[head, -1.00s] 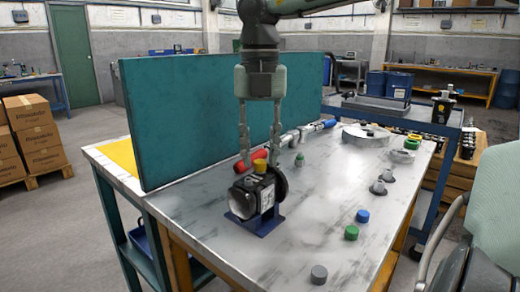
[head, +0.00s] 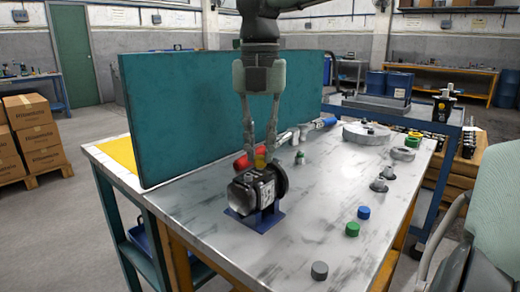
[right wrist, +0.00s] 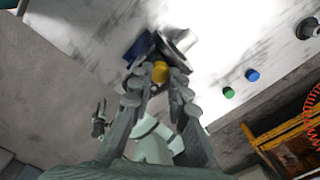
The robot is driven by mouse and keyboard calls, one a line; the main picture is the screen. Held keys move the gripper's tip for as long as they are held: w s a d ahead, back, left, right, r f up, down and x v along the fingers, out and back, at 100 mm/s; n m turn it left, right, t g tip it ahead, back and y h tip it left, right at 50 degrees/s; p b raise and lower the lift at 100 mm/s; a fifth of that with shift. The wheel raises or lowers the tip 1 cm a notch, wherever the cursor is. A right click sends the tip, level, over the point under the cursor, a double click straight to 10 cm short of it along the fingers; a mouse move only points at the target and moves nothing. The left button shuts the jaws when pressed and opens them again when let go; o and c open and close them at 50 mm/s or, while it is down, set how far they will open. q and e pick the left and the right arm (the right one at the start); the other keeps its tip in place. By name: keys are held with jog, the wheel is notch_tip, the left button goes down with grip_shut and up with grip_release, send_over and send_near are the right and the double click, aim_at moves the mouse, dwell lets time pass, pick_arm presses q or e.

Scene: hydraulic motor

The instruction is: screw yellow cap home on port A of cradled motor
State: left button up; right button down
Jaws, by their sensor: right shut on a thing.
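The dark motor (head: 266,187) lies in a blue cradle (head: 262,222) on the table. The yellow cap (head: 260,161) is at the top of the motor, upright as far as I can see. My right gripper (head: 259,157) comes down from above and is shut on the yellow cap. In the right wrist view the cap (right wrist: 160,72) sits between the two fingertips, over the motor. The port under the cap and its thread are hidden. A grey-green jaw-like part low on the left of the right wrist view looks like my left gripper (right wrist: 98,120); its opening is unclear.
A blue cap (head: 363,212), a green cap (head: 351,229) and a grey cap (head: 319,270) stand on the right and front of the table. A teal panel (head: 200,120) stands behind.

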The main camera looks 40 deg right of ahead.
jog(key=m+b, duration=0.1)
jog(key=m, duration=0.1)
jog(key=shift+f+m, duration=0.1)
jog(key=shift+m, duration=0.8)
jog(key=shift+f+m+b, duration=0.1)
jog(key=shift+m+b, duration=0.45)
jog(key=shift+m, duration=0.35)
jog(key=m, duration=0.2)
jog(key=shift+m, duration=0.4)
jog(key=c, duration=1.6)
grip_release()
jog(key=shift+c, duration=0.2)
